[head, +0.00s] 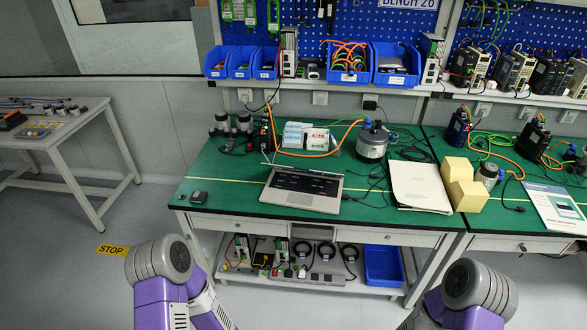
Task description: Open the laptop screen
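A silver laptop (300,203) sits on the green bench top, near its front edge and left of the middle. Its dark keyboard area shows, with a silver strip along the front. A thin pale edge runs along its back, which looks like the screen part seen nearly edge-on; I cannot tell its exact angle. My left and right arms show only as rounded grey joints and purple links at the bottom of the view, well short of the bench. Neither gripper is in view, and nothing of mine touches the laptop.
A beige folder (420,187) and yellow blocks (461,183) lie right of the laptop. A small dark box (199,197) is at the left front. A metal cylinder (372,141), cables and boxes stand behind. Below is a shelf with a blue bin (384,266).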

